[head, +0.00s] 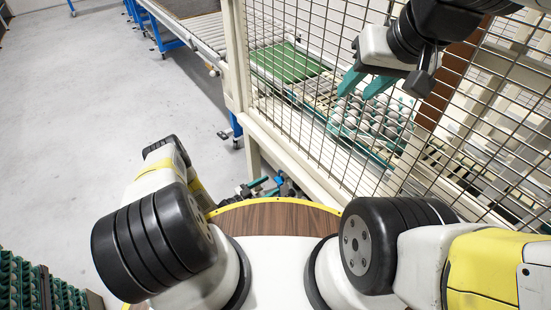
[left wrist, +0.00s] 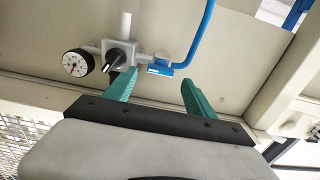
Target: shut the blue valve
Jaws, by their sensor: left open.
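The blue valve handle (left wrist: 160,70) shows in the left wrist view, on a pale fitting at the lower end of a blue hose, against a beige panel. My left gripper (left wrist: 158,76) is open, one teal finger to each side of the handle in the picture. I cannot tell how far the tips are from it, and no grip on it shows. In the head view my left gripper (head: 264,188) is low by the fence base, small and partly hidden by my own body. My right gripper (head: 366,84) is open, in front of the mesh at the upper right.
A round gauge (left wrist: 76,63) and a black knob (left wrist: 119,56) sit left of the valve on the same pipework. The blue hose (left wrist: 201,35) rises to its right. A wire mesh fence (head: 300,100) stands before egg trays (head: 372,112). Grey floor is open at left.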

